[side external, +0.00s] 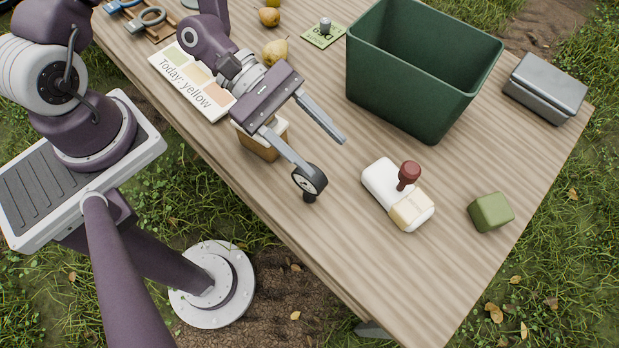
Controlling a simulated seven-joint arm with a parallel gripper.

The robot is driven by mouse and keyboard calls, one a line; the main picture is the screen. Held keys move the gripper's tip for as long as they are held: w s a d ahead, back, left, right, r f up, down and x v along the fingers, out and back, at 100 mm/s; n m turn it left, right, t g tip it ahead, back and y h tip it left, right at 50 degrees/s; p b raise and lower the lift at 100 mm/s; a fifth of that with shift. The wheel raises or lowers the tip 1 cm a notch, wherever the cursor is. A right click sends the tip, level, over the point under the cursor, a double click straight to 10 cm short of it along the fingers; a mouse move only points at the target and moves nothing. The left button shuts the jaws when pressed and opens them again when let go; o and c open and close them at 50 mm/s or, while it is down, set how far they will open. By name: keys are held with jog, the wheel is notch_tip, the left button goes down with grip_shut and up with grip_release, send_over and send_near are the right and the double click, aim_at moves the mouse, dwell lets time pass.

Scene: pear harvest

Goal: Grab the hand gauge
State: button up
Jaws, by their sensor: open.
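The hand gauge (311,182) looks like a small round black dial with a pale face and a dark stub below it. It is near the middle of the wooden table, close to the front edge. My gripper (328,157) is above the table with its two fingers spread wide. The tip of the nearer finger overlaps the gauge in the picture; I cannot tell whether they touch. The farther finger ends up and right of the gauge, apart from it. Nothing shows held between the fingers.
A green bin (420,95) stands behind. A white-and-tan block with a red-brown knob (408,174) lies right of the gauge. A green block (491,212), grey metal box (545,88), tan box (258,146), "Today: yellow" card (190,82) and pears (274,51) are around.

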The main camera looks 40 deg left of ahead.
aim_at(322, 182)
jog(key=n, duration=0.1)
jog(key=s+n, duration=0.1)
jog(key=n, duration=0.1)
jog(key=shift+s+d+f+h, duration=0.2)
jog(key=shift+d+f+h, duration=0.1)
jog(key=shift+h, duration=0.1)
notch_tip(322, 182, down, 6)
jog(key=shift+f, duration=0.1)
jog(key=x, duration=0.2)
jog(key=shift+w+d, duration=0.1)
jog(key=shift+d, duration=0.35)
grip_shut()
